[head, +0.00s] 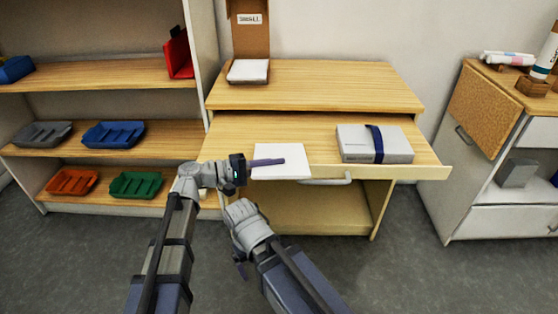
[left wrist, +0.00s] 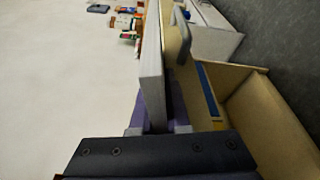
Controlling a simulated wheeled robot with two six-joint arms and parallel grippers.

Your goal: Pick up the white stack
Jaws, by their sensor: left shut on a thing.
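The white stack (head: 288,153) is a flat white block at the front edge of the pulled-out wooden board (head: 320,130). My left gripper (head: 266,162) is shut on it, with a purple finger lying across its top. In the left wrist view the stack (left wrist: 152,80) shows edge-on between the purple fingers. I cannot tell whether it touches the board or hangs just above it.
A grey-white box with a blue strap (head: 352,145) lies to the right on the board. A brown holder (head: 248,38) with white sheets stands on the desk top behind. Shelves with coloured trays (head: 113,134) are at left, a cabinet (head: 485,130) at right.

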